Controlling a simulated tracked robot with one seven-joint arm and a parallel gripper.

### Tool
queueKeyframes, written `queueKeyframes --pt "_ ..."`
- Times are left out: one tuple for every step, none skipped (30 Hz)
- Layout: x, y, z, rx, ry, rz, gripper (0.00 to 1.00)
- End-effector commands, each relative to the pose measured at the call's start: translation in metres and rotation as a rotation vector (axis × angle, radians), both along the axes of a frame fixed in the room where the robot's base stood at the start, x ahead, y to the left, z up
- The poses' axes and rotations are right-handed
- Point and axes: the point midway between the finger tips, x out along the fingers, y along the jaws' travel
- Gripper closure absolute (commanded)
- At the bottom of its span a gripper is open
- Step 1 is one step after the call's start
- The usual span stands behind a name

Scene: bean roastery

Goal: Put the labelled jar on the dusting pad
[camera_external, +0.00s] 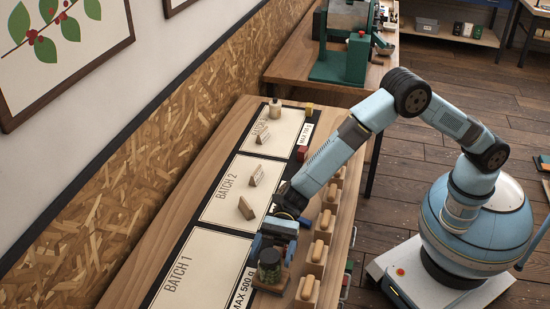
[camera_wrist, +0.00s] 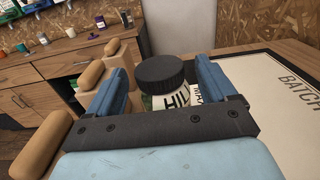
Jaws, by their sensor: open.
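The labelled jar (camera_wrist: 166,92) has a black ribbed lid and a white label with dark letters. In the external view the dark jar (camera_external: 269,266) stands upright at the table's front edge, apparently on a small wooden base (camera_external: 271,285). My gripper (camera_external: 271,246) is low at the jar. In the wrist view the jar sits between the two blue fingers of my gripper (camera_wrist: 165,88), which are open. The jar's lower part is hidden by the gripper's palm there. I cannot tell which surface is the dusting pad.
A black-bordered mat holds cream panels marked BATCH 1 (camera_external: 195,270) and BATCH 2 (camera_external: 236,190). Small label blocks (camera_external: 247,208) stand on it. Several wooden-handled pieces (camera_external: 317,251) line the table's right edge, close to my gripper. A green machine (camera_external: 345,55) stands behind.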

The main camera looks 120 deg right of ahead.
Motion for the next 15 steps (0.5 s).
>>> queueKeyframes --pt "-0.007 -0.009 0.0 0.001 0.001 -0.003 0.16" --pt "-0.011 -0.013 0.0 0.001 0.001 -0.003 0.16" --pt "-0.017 -0.019 0.0 0.001 0.001 -0.002 0.16" --pt "-0.022 -0.023 0.0 0.0 0.001 -0.002 0.16" --pt "-0.026 -0.027 0.0 0.0 0.001 -0.003 0.16" --pt "-0.031 -0.033 0.0 0.001 0.001 -0.003 0.16" --pt "-0.035 -0.036 0.0 0.001 0.001 -0.002 0.16" --pt "-0.038 -0.04 0.0 0.001 0.001 -0.003 0.16" --pt "-0.043 -0.044 0.0 0.001 0.002 -0.002 0.16" --pt "-0.046 -0.047 0.0 0.001 0.002 -0.002 0.16" --pt "-0.049 -0.05 0.0 0.0 0.001 -0.001 0.16" --pt "-0.053 -0.054 0.0 0.001 0.001 -0.002 0.16" --pt "-0.055 -0.056 0.0 0.001 -0.001 -0.002 0.16" --pt "-0.057 -0.058 0.0 0.001 -0.001 -0.001 0.16" --pt "-0.059 -0.059 0.0 0.001 -0.001 -0.001 0.16"
